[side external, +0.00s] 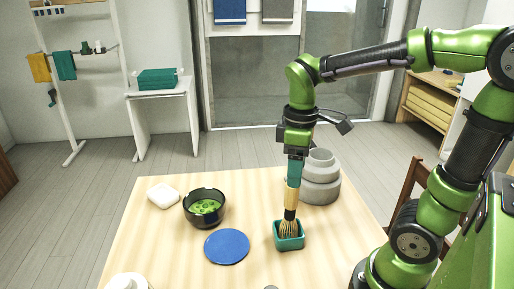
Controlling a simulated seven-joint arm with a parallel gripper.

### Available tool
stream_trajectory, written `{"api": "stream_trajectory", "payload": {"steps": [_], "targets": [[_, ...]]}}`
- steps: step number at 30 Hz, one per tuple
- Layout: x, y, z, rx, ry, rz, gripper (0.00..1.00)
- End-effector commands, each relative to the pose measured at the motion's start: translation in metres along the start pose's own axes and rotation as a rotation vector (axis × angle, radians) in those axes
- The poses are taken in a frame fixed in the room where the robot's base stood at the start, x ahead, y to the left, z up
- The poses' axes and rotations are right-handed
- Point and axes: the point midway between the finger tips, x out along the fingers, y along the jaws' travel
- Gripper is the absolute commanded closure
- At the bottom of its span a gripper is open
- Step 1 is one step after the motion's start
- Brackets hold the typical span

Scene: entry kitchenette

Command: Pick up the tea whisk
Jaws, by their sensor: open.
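The tea whisk (292,199) stands upright with a tan handle, a dark band and splayed tines at the bottom. Its tines are down in a small teal square container (289,243) on the wooden table. My gripper (294,181) points straight down at the top of the whisk's handle and is open. The handle's upper end is at or between the fingers; from this side I cannot tell how deep it sits or whether a finger touches it.
Grey stacked round containers (321,190) stand close behind and right of my gripper. A blue disc (227,246), a black bowl (190,213) with green contents and a white block (163,196) are to the left on the table (180,255). A white round object (127,282) is at the front left.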

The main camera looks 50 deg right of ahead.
Motion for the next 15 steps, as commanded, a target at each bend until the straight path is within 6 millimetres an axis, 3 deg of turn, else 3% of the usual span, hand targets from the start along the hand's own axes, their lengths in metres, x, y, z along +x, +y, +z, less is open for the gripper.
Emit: {"api": "stream_trajectory", "payload": {"steps": [3,10,15], "targets": [[0.018,0.0,0.0,0.0,-0.002,-0.001,0.37],[0.034,0.001,-0.001,0.001,-0.002,-0.001,0.37],[0.06,0.003,-0.006,0.0,-0.004,-0.002,0.37]]}}
